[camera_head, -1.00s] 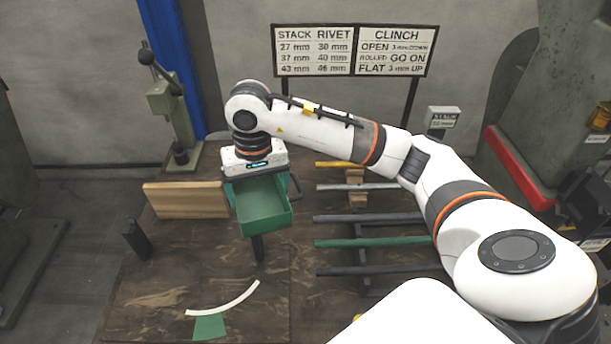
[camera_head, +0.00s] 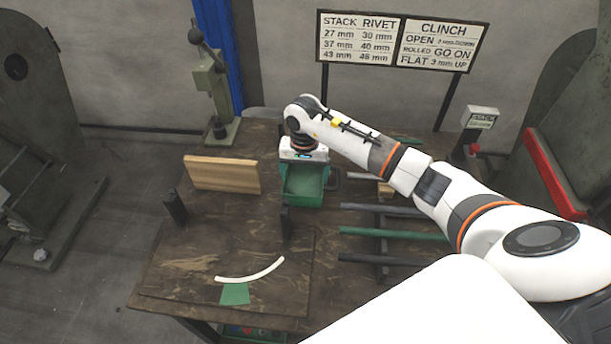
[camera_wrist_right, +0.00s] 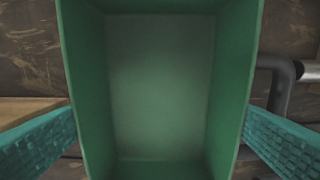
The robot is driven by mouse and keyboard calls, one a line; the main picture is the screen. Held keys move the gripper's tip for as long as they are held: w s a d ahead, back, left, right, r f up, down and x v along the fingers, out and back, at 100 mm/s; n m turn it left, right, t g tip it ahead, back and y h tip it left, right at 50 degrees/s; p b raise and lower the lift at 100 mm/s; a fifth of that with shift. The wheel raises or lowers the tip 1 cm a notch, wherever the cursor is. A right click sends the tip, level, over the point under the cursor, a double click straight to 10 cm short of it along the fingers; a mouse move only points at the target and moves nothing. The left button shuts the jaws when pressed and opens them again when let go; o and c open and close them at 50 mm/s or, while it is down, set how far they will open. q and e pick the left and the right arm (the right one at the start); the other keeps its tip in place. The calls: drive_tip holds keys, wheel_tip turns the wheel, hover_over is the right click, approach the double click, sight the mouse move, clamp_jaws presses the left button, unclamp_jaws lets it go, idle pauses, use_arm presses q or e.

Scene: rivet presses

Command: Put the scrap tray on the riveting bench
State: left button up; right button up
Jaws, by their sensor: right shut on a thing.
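The green scrap tray (camera_head: 303,184) is an open box at the back middle of the riveting bench (camera_head: 200,265), with its open side facing up. My right gripper (camera_head: 303,163) is over the tray and shut on it. The tray (camera_wrist_right: 160,80) fills the middle of the right wrist view and looks empty, with a teal finger on each side. I cannot tell whether the tray's underside touches the bench top. My left gripper is not in view.
A wooden block (camera_head: 222,174) stands left of the tray. Dark posts (camera_head: 175,207) and a white curved strip (camera_head: 250,272) are nearer. Several bars (camera_head: 392,233) lie on supports at right. A lever press (camera_head: 217,95) stands behind. The bench's front left is mostly clear.

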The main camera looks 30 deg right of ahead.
sight(305, 185)
wheel_tip(305, 185, down, 2)
drive_tip(key=shift+f, duration=0.25)
drive_tip(key=shift+f, duration=0.1)
drive_tip(key=o, duration=0.9)
drive_tip(key=shift+o, duration=0.2)
drive_tip(key=shift+w+r, duration=0.1)
drive_tip(key=shift+r, duration=0.35)
wheel_tip(305, 185, up, 11)
drive_tip(key=b, duration=0.2)
drive_tip(key=shift+r, duration=0.2)
drive_tip(key=shift+s+f, duration=0.1)
drive_tip(key=shift+s, duration=0.1)
